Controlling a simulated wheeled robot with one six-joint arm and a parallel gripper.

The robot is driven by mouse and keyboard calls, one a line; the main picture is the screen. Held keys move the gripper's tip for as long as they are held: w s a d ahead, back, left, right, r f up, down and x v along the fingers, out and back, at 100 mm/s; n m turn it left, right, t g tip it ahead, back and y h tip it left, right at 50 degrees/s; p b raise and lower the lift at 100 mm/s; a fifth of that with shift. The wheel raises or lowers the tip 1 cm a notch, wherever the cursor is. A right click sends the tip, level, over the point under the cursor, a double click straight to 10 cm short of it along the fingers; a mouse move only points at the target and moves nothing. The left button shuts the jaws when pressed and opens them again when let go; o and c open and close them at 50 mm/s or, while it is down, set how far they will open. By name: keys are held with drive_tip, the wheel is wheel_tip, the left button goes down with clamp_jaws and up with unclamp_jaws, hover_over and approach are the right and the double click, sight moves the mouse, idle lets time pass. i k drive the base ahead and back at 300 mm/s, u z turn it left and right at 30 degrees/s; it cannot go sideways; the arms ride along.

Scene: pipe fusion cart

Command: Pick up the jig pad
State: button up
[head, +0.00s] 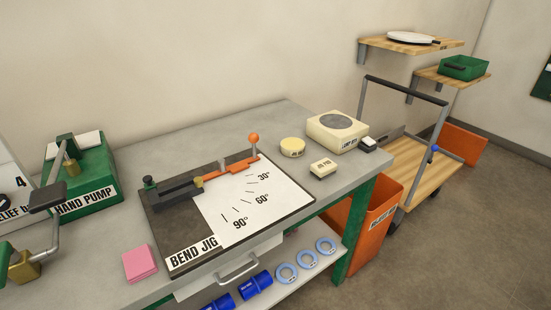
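A small cream block (324,167) with a dark printed label lies on the grey workbench (330,189), right of the bend jig and near the bench's right end. Its label is too small to read for sure; it looks like the jig pad. A round pale-yellow tin (292,147) stands just behind and left of it, apart from it. The bend jig (165,222) has a dark base, a white angle sheet and an orange lever with a ball knob. My gripper is not in view.
A cream box with a grey disc (337,130) stands behind the block. A pink pad (140,263) and green hand pump (80,175) are at left. An orange bin (373,225) and a cart (427,165) stand right of the bench. Floor at lower right is clear.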

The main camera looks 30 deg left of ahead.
sight(322, 170)
drive_tip(key=u, duration=0.8)
drive_tip(key=i, duration=0.85)
drive_tip(key=u, duration=0.75)
